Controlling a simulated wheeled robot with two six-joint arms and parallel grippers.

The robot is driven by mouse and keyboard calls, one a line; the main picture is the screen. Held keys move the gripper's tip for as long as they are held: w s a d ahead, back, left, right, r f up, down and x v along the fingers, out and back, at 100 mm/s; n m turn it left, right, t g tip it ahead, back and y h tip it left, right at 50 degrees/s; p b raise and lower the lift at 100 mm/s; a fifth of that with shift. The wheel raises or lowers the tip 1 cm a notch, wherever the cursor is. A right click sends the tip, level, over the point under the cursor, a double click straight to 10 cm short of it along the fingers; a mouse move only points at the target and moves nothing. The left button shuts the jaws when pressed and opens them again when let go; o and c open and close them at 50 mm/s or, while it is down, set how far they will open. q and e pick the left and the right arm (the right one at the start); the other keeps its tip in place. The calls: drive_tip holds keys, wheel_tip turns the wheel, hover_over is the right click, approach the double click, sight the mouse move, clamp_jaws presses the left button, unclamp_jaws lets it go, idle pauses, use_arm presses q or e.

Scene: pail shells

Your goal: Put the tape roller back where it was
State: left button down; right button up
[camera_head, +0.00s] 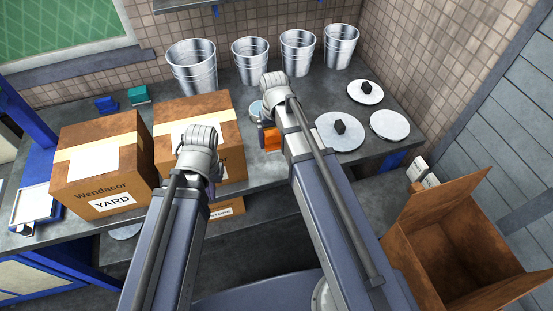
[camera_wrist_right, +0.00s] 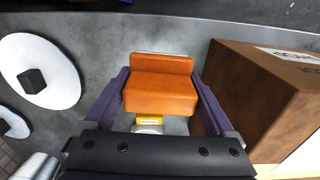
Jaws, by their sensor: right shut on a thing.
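An orange, block-like thing (camera_head: 271,138), seemingly the tape roller, is held by my right gripper (camera_head: 264,137) over the worktop, just right of the right-hand cardboard box. In the right wrist view the tape roller (camera_wrist_right: 160,88) sits between the two purple fingers of the right gripper (camera_wrist_right: 160,95), which close on its sides. A small yellow label (camera_wrist_right: 148,122) shows beside it. My left gripper (camera_head: 214,182) hangs in front of the right-hand box; its fingers are mostly hidden behind the arm. Whether it is open cannot be seen.
Two cardboard boxes, left (camera_head: 102,165) and right (camera_head: 200,120), stand on the grey worktop. Several metal pails (camera_head: 192,66) line the back. A small round tin (camera_head: 256,110) stands behind the right gripper. An open carton (camera_head: 455,250) is lower right.

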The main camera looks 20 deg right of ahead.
drive_tip(key=shift+w+d+f, duration=0.15)
drive_tip(key=shift+w, duration=0.15)
drive_tip(key=shift+f+b, duration=0.3)
drive_tip(key=shift+b, duration=0.1)
wheel_tip(320, 180, down, 10)
drive_tip(key=b, duration=0.9)
drive_tip(key=shift+r+b, duration=0.15)
drive_tip(key=shift+b, duration=0.25)
drive_tip(key=shift+r, duration=0.15)
